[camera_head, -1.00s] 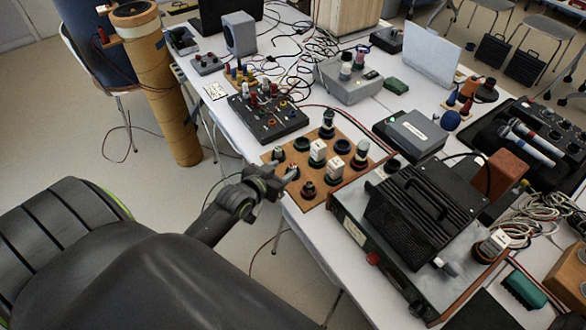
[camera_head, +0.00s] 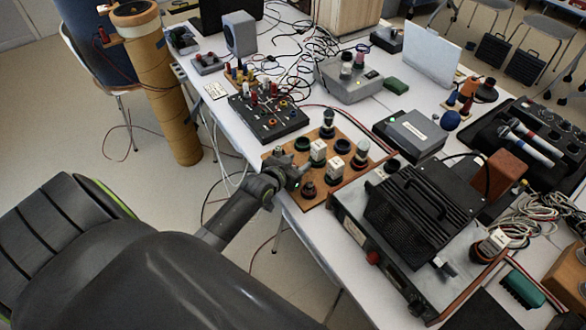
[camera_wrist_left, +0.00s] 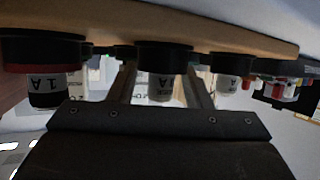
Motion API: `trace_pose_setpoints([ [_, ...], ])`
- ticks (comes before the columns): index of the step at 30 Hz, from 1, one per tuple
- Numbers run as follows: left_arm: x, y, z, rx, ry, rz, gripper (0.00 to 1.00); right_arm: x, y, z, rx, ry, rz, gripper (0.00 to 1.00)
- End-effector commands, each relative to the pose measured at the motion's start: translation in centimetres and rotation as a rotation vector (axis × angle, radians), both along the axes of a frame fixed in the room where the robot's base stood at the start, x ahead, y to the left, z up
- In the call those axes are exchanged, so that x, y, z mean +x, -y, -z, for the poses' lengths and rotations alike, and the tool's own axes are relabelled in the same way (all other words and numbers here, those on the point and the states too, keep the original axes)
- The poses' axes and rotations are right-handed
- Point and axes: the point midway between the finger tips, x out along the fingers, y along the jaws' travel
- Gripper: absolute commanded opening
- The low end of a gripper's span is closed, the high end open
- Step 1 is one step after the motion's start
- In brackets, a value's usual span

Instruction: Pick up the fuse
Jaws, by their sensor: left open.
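A brown wooden board (camera_head: 322,192) on the table carries several black round holders, some with upright fuses that have white labels. A white-labelled fuse (camera_head: 318,150) stands just past my left gripper (camera_head: 303,172), which is low over the board's left part. In the left wrist view the board (camera_wrist_left: 220,28) shows upside down at the top. My open left gripper (camera_wrist_left: 163,88) has a finger on either side of a labelled fuse (camera_wrist_left: 160,86) there; I cannot tell if it is fully between them, and no contact shows. Another fuse (camera_wrist_left: 45,88) reads 1A. My right gripper is out of view.
A black panel with knobs (camera_head: 268,118) lies behind the board. A large black-topped device (camera_head: 425,210) stands close on the right, and a grey box (camera_head: 416,133) behind it. Loose cables run across the table's back. The table's front edge is near my arm.

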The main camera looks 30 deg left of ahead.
Motion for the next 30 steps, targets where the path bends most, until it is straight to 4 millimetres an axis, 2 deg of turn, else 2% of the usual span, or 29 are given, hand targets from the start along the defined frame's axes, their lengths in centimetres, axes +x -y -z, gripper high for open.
trace_pose_setpoints([
  [2, 0.0, 0.0, 0.0, 0.0, 0.0, 0.0, 0.45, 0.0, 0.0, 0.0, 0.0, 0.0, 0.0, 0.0],
  [12, 0.0, 0.0, 0.0, 0.0, -0.001, 0.0, 0.0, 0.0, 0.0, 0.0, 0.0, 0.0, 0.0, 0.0],
  [22, 0.0, 0.0, -0.6, 0.001, 0.001, 0.0, 0.0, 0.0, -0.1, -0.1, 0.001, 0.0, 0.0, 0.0],
  [26, 0.0, 0.0, -2.4, 0.001, 0.003, 0.002, 0.0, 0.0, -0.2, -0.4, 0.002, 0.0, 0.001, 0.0],
  [30, 0.0, 0.0, -5.0, 0.002, 0.004, 0.002, 0.0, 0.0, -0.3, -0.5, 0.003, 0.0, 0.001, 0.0],
])
